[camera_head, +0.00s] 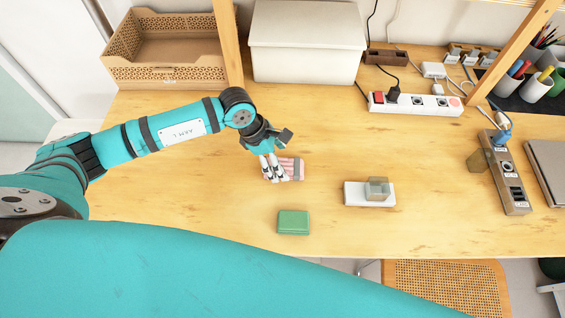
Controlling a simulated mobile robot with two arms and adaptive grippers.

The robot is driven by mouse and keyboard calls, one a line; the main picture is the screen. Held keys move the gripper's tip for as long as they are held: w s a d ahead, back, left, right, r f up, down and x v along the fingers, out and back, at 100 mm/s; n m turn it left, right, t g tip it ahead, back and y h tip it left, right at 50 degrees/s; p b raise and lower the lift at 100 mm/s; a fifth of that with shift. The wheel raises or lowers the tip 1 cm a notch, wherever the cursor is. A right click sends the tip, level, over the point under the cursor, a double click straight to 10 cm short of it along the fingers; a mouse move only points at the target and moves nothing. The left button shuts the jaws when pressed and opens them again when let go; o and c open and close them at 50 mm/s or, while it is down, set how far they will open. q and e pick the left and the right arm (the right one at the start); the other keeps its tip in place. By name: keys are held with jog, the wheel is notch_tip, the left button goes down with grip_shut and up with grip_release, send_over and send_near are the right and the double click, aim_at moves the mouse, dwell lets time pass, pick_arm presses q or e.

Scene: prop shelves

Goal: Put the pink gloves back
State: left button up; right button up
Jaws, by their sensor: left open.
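The pink gloves (291,168) lie on the wooden table near its middle, as a small pink bundle with a grey band. My left gripper (273,175) is over the left part of the gloves, pointing down with its fingers open. The fingers hide part of the bundle. I cannot tell whether they touch it. My right gripper is not in view.
A perforated brown tray (165,73) and a white lidded box (307,66) stand at the back. A green box (293,222) and a white block (356,193) lie nearby. A power strip (415,104) is at the back right. The table's left part is clear.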

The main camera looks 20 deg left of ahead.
pick_arm(q)
jog(key=b+v, duration=0.2)
jog(key=v, duration=0.7)
jog(key=shift+r, duration=0.2)
